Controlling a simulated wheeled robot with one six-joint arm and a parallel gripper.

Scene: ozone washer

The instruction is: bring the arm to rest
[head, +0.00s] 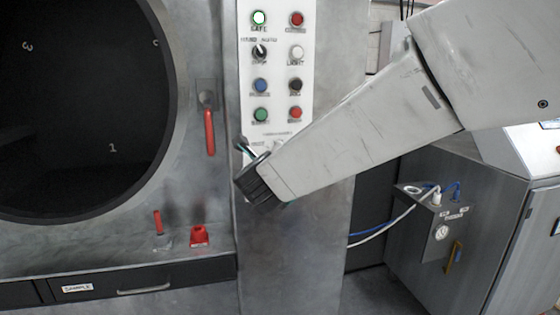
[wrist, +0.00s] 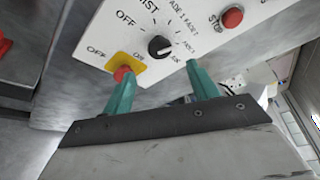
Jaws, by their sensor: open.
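My arm (head: 365,125) reaches from the upper right across the head view, in front of the lower part of the white control panel (head: 277,60). My gripper (head: 243,144) is at the panel's lower left; most of it is hidden behind my wrist there. In the wrist view its two teal fingers (wrist: 160,74) are apart with nothing held between them. The panel's black knob (wrist: 160,46) lies just beyond the gap. A red button on a yellow plate (wrist: 124,62) is right by the left fingertip; I cannot tell whether they touch.
A round dark chamber opening (head: 90,110) is at the left, with a red lever (head: 209,128) beside it. A red-handled tool (head: 158,230) and a red block (head: 199,236) stand on the ledge above a drawer (head: 140,287). A metal cabinet (head: 490,220) with hoses stands at the right.

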